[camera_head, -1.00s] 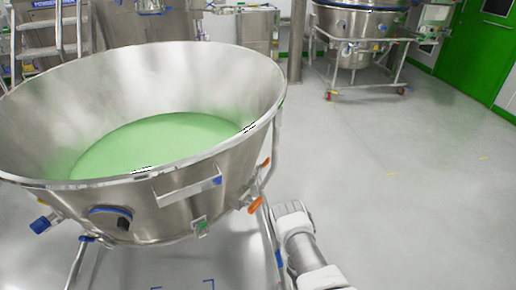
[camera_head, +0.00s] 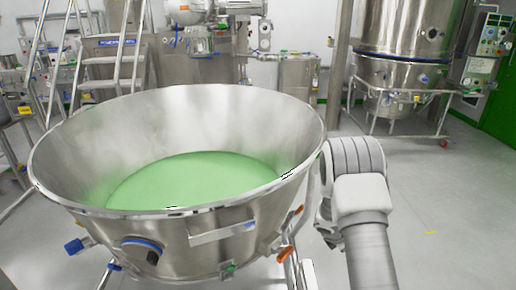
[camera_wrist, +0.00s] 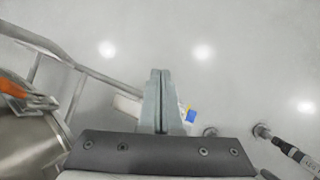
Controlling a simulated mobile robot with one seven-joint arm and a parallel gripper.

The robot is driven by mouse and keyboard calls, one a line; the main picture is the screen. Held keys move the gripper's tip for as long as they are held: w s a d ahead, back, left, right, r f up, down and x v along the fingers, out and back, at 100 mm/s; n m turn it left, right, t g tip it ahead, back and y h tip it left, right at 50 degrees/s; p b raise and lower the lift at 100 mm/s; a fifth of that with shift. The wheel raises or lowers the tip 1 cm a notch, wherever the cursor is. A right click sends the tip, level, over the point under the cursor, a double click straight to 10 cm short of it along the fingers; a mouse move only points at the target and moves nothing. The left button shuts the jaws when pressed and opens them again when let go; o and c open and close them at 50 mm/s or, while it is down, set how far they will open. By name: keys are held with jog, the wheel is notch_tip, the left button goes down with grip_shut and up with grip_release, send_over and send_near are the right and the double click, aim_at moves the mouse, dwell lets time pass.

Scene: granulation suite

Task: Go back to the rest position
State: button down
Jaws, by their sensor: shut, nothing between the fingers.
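My gripper (camera_wrist: 158,75) shows in the wrist view with its two fingers pressed together and nothing between them. It points at the grey floor. In the head view my arm is raised at the right of the large steel bowl, and the gripper itself is hidden there. The bowl (camera_head: 85,155) is wide and conical, with green powder (camera_head: 195,180) inside. At the left of the wrist view, part of a steel vessel (camera_wrist: 30,145) with an orange clamp shows close to my gripper.
Steel tube legs or rails (camera_wrist: 75,65) run beside my gripper. A steel stepladder (camera_head: 115,60) stands behind the bowl. A tall steel vessel on a wheeled frame (camera_head: 395,75) stands at the back right, with a control panel (camera_head: 490,40) beside it. The floor (camera_head: 450,200) at the right is clear.

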jog(key=s+a+r+m, duration=0.1)
jog(key=s+r+m, duration=0.3)
jog(key=r, duration=0.5)
jog(key=s+a+r+m+y, duration=0.1)
jog(key=s+a+r+m, duration=0.2)
jog(key=r, duration=0.6)
jog(key=s+r+m, duration=0.4)
jog(key=r+m, duration=0.1)
jog(key=r, duration=0.5)
jog(key=s+a+r+m+t+y, duration=0.1)
jog(key=s+a+r+m+y, duration=0.2)
jog(key=s, duration=0.4)
jog(key=s+a+r+m+t, duration=0.1)
jog(key=s+a+r+m, duration=0.1)
jog(key=s+a+m, duration=0.35)
jog(key=s+a+r+m+t+y, duration=0.1)
jog(key=s+a+r+y, duration=0.15)
jog(key=s, duration=0.65)
notch_tip(320, 180, up, 14)
jog(key=p, duration=1.3)
jog(key=shift+g+h+p, duration=0.3)
jog(key=shift+h, duration=0.15)
